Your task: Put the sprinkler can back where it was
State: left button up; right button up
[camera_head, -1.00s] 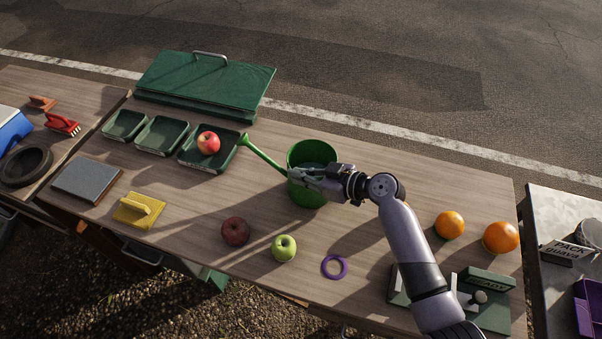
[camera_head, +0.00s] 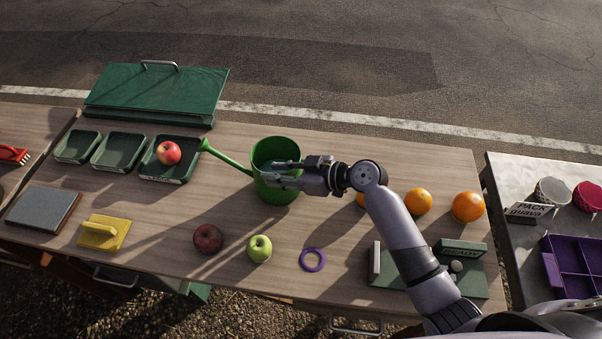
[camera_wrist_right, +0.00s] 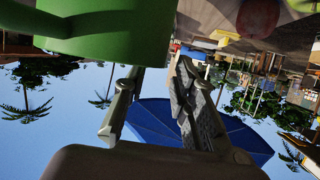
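The green sprinkler can (camera_head: 277,190) appears to stand upright on the wooden table, its spout pointing left toward a tray. My right gripper (camera_head: 270,177) is at the can's right side, its fingers overlapping the can in the head view. In the right wrist view the fingers (camera_wrist_right: 157,95) are spread, with sky and a blue umbrella showing between them. Contact cannot be told. My left gripper is not in view.
An apple (camera_head: 168,153) lies in a dark green tray (camera_head: 183,175). Oranges (camera_head: 467,207) lie to the right. Table behind the can is clear.

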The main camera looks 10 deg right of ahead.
jog(key=b+v, duration=0.1)
jog(key=v, duration=0.7)
jog(key=shift+d+b, duration=0.25)
jog(key=shift+b, duration=0.1)
jog(key=shift+s, duration=0.15)
